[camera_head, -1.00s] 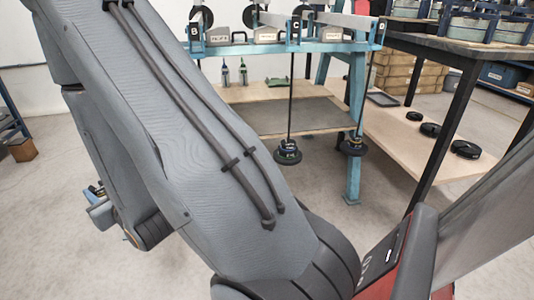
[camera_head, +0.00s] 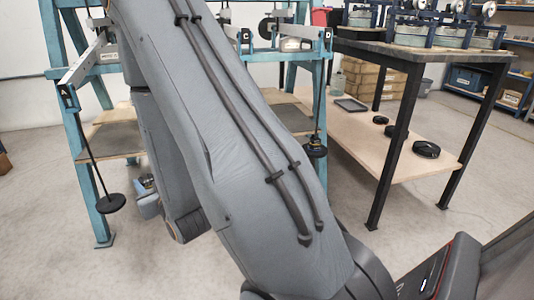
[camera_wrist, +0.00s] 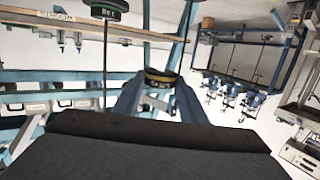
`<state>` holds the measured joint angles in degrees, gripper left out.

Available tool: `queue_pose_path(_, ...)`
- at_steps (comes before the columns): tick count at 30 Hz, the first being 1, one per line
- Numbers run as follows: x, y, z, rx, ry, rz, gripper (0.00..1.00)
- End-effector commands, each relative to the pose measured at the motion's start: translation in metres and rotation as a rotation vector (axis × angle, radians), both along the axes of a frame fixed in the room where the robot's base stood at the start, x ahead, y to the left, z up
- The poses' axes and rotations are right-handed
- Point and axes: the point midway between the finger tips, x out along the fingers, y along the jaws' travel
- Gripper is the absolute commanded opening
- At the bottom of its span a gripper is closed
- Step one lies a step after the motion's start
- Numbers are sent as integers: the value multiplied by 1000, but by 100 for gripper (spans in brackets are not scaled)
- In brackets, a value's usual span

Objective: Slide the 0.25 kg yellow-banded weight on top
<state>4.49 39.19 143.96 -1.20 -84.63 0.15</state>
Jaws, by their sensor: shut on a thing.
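In the wrist view, my gripper (camera_wrist: 157,100) is shut on a dark round weight with a yellow band (camera_wrist: 160,78). In the head view, my gripper (camera_head: 148,200) shows low behind my arm; the weight is not clear there. A hanger with a dark round plate (camera_head: 110,203) hangs at the left, a little left of my gripper and apart from it. Its plate looks bare. Another hanger (camera_head: 315,147) to the right carries a small dark stack with a yellowish part. The wrist view shows a dark disc with pale green marking (camera_wrist: 105,10) on a thin rod, apart from the held weight.
The blue lever frame (camera_head: 72,130) stands behind my arm, with wooden shelves (camera_head: 112,135). A dark-topped table (camera_head: 430,50) is at the right. Several black discs (camera_head: 426,149) lie on its lower shelf (camera_head: 350,135). The floor at front left is clear.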

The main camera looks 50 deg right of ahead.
Motion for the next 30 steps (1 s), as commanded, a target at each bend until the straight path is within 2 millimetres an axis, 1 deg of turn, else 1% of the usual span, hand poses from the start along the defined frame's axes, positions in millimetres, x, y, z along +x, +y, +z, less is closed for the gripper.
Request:
queue_pose_path(1,5,-23,-5,1,-1,-34,16)
queue_pose_path(2,8,-37,-7,2,-1,-53,16)
queue_pose_path(3,11,-57,-10,4,-3,-81,16)
queue_pose_path(5,14,-88,-14,5,-3,-124,16)
queue_pose_path(6,15,-110,-17,5,-3,-153,16)
queue_pose_path(8,14,-143,-21,6,-5,-197,16)
queue_pose_path(9,13,-165,-24,6,-2,-225,16)
queue_pose_path(11,9,-198,-27,5,-4,-268,16)
queue_pose_path(12,6,-219,-30,4,-3,-294,16)
queue_pose_path(14,-1,-250,-33,3,-3,-335,16)
queue_pose_path(15,-5,-269,-35,3,-4,-358,16)
queue_pose_path(18,-18,-311,-40,0,-1,-413,16)
queue_pose_path(21,-30,-341,-43,-2,-1,-452,16)
queue_pose_path(24,-39,-361,-46,-3,1,-478,16)
queue_pose_path(27,-43,-371,-46,-5,1,-490,16)
queue_pose_path(30,-43,-374,-46,-5,1,-493,16)
